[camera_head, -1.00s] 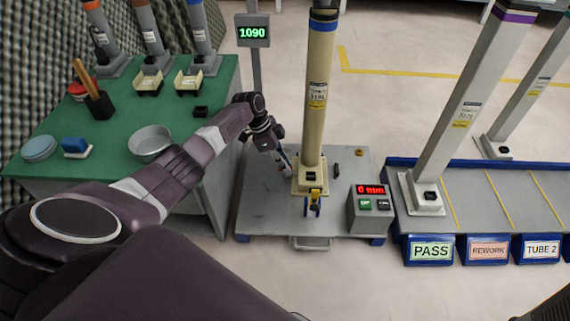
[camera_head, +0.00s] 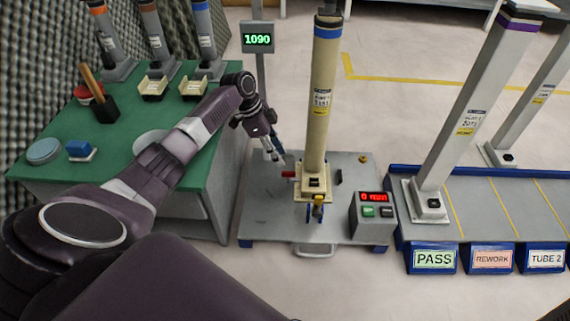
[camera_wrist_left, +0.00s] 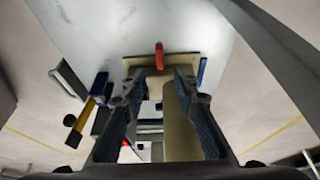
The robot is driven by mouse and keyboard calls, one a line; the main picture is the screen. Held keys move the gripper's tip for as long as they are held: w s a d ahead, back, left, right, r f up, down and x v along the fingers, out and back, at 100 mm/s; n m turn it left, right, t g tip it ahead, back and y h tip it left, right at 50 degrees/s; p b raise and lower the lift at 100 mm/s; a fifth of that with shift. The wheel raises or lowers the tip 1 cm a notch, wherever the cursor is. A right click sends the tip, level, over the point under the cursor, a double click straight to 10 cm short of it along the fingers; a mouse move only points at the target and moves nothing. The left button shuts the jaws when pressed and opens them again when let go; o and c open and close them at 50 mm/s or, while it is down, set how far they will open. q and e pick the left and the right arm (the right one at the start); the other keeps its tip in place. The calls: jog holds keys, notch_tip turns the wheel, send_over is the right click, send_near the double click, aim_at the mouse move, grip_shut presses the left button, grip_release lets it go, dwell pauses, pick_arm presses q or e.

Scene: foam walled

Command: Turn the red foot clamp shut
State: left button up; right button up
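The red foot clamp (camera_head: 288,174) shows as a small red handle at the left of the cream tube's (camera_head: 319,105) square foot (camera_head: 314,188). In the left wrist view the red handle (camera_wrist_left: 159,56) stands at the edge of the cream foot (camera_wrist_left: 130,66), just beyond and between the fingertips. My left gripper (camera_head: 273,154) is up and left of the clamp, apart from it. In the wrist view its two fingers (camera_wrist_left: 160,82) are spread with nothing held between them. Whether the clamp is turned open or shut I cannot tell. My right gripper is not in view.
The tube stands upright on a grey platform (camera_head: 270,215). A yellow-and-blue clamp (camera_head: 318,205) is at the foot's front, a black piece (camera_head: 339,176) at its right. A green table (camera_head: 60,130) lies left, a PASS rack (camera_head: 433,258) right.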

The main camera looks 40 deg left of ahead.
pick_arm(q)
jog(key=v, duration=0.3)
jog(key=shift+a+r, duration=0.1)
jog(key=shift+r, duration=0.2)
jog(key=shift+s, duration=0.15)
